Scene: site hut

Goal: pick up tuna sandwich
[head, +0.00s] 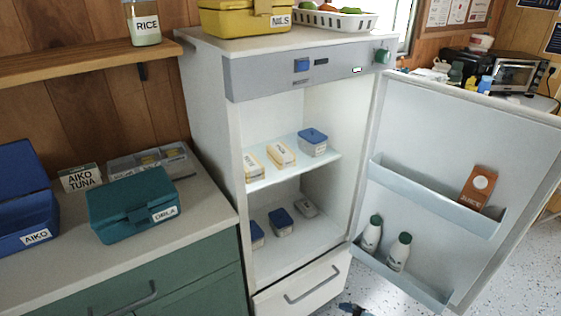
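A small pale card or pack (79,178) lettered "AIKO TUNA" stands on the counter at the left, behind a blue lunchbox marked "AIKO" (28,205) and a teal one (135,205). In the open fridge, two pale yellow labelled packs, possibly sandwiches, lie on the upper shelf: a left one (252,165) and a right one (282,153). Their print is too small to read. A dark piece at the bottom edge (352,309) may be the tip of my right gripper; its fingers are not clear. My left gripper is out of view.
A blue-lidded tub (313,141) sits right of the packs; more small tubs are below. The fridge door (462,130) stands wide open to the right, with bottles and a carton. A closed drawer (304,287) is underneath. A clear divided tray (147,162) is on the counter.

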